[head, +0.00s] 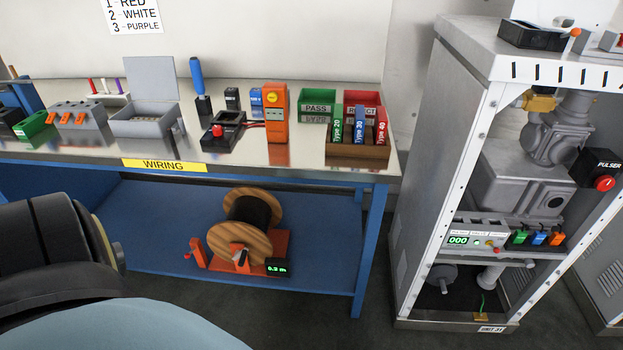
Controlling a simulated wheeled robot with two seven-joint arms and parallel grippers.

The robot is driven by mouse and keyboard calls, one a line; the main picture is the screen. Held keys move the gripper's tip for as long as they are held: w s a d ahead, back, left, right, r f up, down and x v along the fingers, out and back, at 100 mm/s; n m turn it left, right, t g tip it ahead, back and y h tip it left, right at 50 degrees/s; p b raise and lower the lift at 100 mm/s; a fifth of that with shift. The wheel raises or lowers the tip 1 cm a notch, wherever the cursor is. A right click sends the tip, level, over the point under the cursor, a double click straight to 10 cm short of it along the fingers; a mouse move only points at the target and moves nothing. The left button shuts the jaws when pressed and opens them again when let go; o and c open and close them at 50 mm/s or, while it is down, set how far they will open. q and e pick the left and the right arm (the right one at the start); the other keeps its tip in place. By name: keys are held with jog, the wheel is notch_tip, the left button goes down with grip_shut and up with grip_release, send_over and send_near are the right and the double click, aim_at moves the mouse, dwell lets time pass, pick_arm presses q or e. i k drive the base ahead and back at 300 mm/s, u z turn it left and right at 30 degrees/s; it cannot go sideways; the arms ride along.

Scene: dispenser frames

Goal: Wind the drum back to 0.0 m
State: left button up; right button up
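The cable drum (246,225) stands on the lower blue shelf under the bench. It has two wooden flanges with dark cable wound between them. It sits on an orange-red base (272,243). An orange-and-dark part (239,257) is at the hub of its near flange, and an orange upright (195,252) stands at its left. A small black display (279,268) at the base's right front shows green digits that look like 0.2 m; the first digit is unclear. Neither gripper shows; a dark arm part of mine fills the lower left.
Above the drum, the bench (230,160) carries an orange meter (276,113), a grey open box (148,120) and a wooden holder (357,149). A blue bench leg (369,245) stands right of the drum. A grey cabinet (430,160) is farther right. The shelf's right part is clear.

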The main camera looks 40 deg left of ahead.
aim_at(250, 212)
jog(key=z, duration=0.75)
jog(key=k, duration=0.8)
jog(key=u, duration=1.15)
